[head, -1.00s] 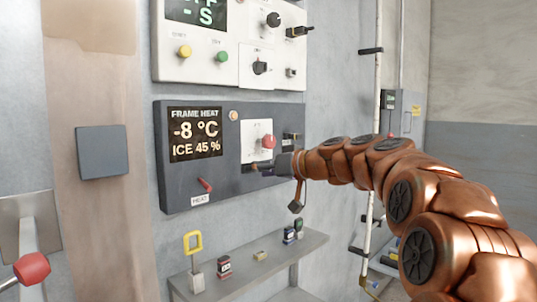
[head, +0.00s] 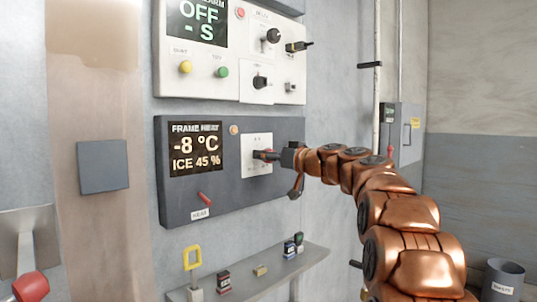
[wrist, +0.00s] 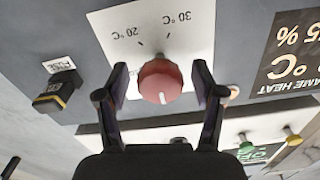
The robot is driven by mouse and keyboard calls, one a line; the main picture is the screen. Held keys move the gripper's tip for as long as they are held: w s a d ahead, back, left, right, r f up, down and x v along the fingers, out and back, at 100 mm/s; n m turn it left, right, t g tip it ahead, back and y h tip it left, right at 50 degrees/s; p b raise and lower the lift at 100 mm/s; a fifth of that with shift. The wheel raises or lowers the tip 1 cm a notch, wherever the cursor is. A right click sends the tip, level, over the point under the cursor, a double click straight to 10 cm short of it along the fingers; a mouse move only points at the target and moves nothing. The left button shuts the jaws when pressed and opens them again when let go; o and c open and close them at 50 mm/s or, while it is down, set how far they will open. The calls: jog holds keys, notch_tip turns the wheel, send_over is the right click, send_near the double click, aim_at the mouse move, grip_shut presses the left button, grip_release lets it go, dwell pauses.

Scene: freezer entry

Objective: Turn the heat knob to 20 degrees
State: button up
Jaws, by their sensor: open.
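The red heat knob (wrist: 160,84) sits on a white plate (wrist: 115,20) of the dark frame-heat panel (head: 230,203). The wrist view shows the plate upside down, with "20 °C" and "30 °C" marks above the knob. The knob's white pointer line is at its lower edge in that picture, on the side away from both marks. My gripper (wrist: 160,76) is open, with one finger on each side of the knob and a visible gap on both sides. In the head view my gripper (head: 265,155) is in front of the plate and mostly hides the knob.
The display (head: 196,149) reads FRAME HEAT -8 °C, ICE 45 %. A black fuse switch (wrist: 58,92) is beside the plate. A white alarm panel (head: 215,80) with buttons and knobs is above. A shelf (head: 245,283) with small items is below.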

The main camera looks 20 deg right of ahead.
jog(key=shift+w, duration=0.2)
jog(key=c, duration=1.2)
